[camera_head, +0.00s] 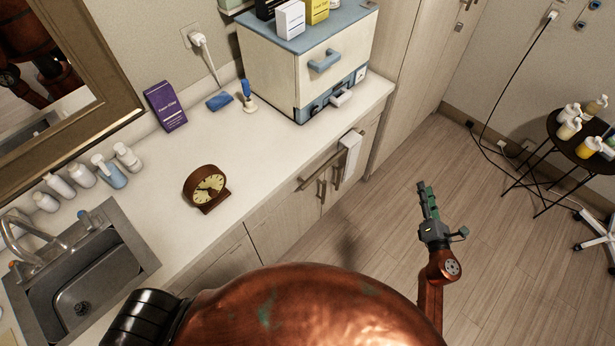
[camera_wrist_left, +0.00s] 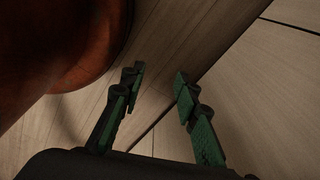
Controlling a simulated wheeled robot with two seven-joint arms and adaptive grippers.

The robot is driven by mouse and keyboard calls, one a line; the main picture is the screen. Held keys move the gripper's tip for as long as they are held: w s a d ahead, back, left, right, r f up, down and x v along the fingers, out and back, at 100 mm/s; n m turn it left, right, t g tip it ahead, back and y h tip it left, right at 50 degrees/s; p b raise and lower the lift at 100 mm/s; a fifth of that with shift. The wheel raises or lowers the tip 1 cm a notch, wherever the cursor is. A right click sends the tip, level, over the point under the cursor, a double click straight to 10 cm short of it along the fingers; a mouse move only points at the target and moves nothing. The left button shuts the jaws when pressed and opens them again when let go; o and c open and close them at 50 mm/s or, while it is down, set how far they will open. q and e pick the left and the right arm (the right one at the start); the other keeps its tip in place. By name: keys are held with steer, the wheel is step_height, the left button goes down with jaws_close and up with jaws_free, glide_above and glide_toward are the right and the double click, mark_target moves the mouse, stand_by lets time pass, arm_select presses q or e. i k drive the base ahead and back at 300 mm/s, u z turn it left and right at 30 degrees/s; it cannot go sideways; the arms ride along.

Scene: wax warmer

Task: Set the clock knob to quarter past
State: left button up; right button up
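A small brown wooden clock (camera_head: 206,188) with a cream round face stands upright on the white counter, right of the sink. Its face carries dark marks, and a dark round part shows near the middle. The knob setting is too small to read. My right gripper (camera_head: 427,201) is over the floor, right of the counter and well apart from the clock. It is seen from the side, so its finger gap cannot be judged. My left gripper is outside the head view. In the left wrist view the left gripper (camera_wrist_left: 158,74) has its fingers apart with nothing between them.
The counter (camera_head: 255,170) is clear around the clock. A sink (camera_head: 90,290) and several bottles (camera_head: 82,175) are to its left. A purple box (camera_head: 166,106) and a cream cabinet (camera_head: 300,75) stand behind. A black side table (camera_head: 562,150) holds bottles at far right.

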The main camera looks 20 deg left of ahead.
mark_target(213, 193)
steer(key=z, duration=0.8)
steer(key=k, duration=0.85)
steer(key=u, duration=2.2)
